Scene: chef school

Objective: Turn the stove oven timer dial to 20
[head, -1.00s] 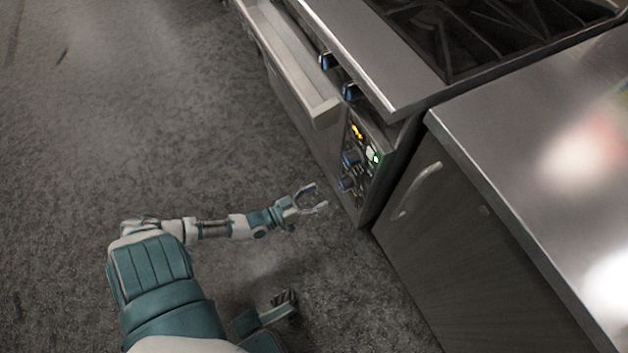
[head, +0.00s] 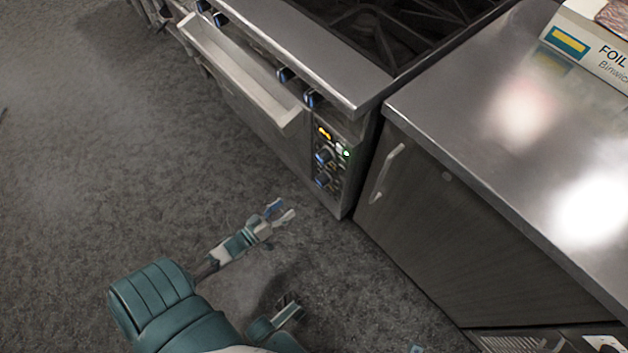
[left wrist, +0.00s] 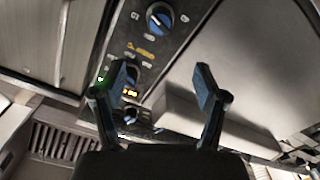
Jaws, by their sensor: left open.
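The stove's control panel (head: 330,165) is at the right end of its front, with an orange display (head: 324,133) and a small green light (head: 346,153). Below them are an upper dial (head: 323,156) and a lower dial (head: 322,180). Their settings are too small to read. My left gripper (head: 278,215) is open and empty, in front of and apart from the panel. In the left wrist view its fingers (left wrist: 165,82) spread before the panel. A blue-marked dial (left wrist: 160,18) shows there beyond them; another dial (left wrist: 130,115) is partly hidden near the display (left wrist: 130,93).
The oven handle (head: 245,75) juts out left of the panel. The grey floor at left is clear. A part of mine is at lower middle.

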